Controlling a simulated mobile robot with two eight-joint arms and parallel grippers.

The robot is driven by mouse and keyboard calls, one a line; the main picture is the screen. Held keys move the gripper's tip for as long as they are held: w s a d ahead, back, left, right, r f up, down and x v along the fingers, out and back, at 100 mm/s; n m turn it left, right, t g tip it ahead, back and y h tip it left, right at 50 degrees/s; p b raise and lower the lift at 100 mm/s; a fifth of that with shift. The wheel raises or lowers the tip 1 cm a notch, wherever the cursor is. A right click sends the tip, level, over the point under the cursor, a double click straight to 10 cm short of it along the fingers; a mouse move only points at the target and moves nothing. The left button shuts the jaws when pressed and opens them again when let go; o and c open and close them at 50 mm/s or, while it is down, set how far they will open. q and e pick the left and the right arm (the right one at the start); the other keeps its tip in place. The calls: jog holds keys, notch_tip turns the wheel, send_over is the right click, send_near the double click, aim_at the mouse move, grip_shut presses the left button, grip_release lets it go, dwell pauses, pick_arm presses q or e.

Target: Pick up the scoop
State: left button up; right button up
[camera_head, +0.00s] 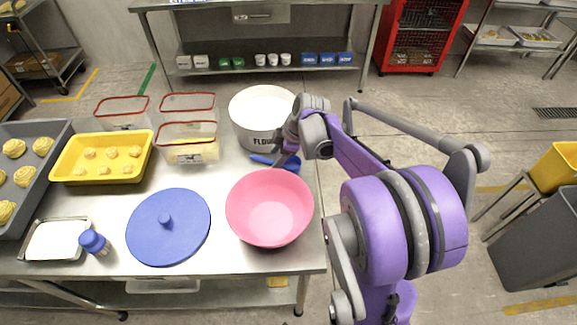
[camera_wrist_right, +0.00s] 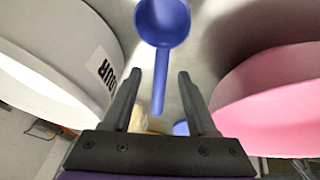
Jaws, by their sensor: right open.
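The blue scoop (camera_head: 290,163) lies on the metal table between the white flour tub (camera_head: 250,118) and the pink bowl (camera_head: 268,208). My right gripper (camera_head: 281,147) is over it and partly hides it in the head view. In the right wrist view the scoop (camera_wrist_right: 163,22) has its round cup at the top, beyond the fingertips. Its handle runs down the picture between the two fingers of my open right gripper (camera_wrist_right: 160,73). I cannot tell how far the fingers are above the handle. My left gripper is not in view.
The tub wall (camera_wrist_right: 45,40) and pink bowl (camera_wrist_right: 275,95) flank the gripper closely. A blue lid (camera_head: 168,232), blue-capped shaker (camera_head: 94,242), yellow tray (camera_head: 58,172) and clear red-rimmed containers (camera_head: 188,142) stand further left. The table's front edge is below the bowl.

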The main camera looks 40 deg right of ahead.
aim_at(273, 161)
jog(key=x, duration=0.3)
jog(key=shift+w+f, duration=0.15)
jog(key=shift+f, duration=0.25)
jog(key=shift+a, duration=0.1)
grip_shut()
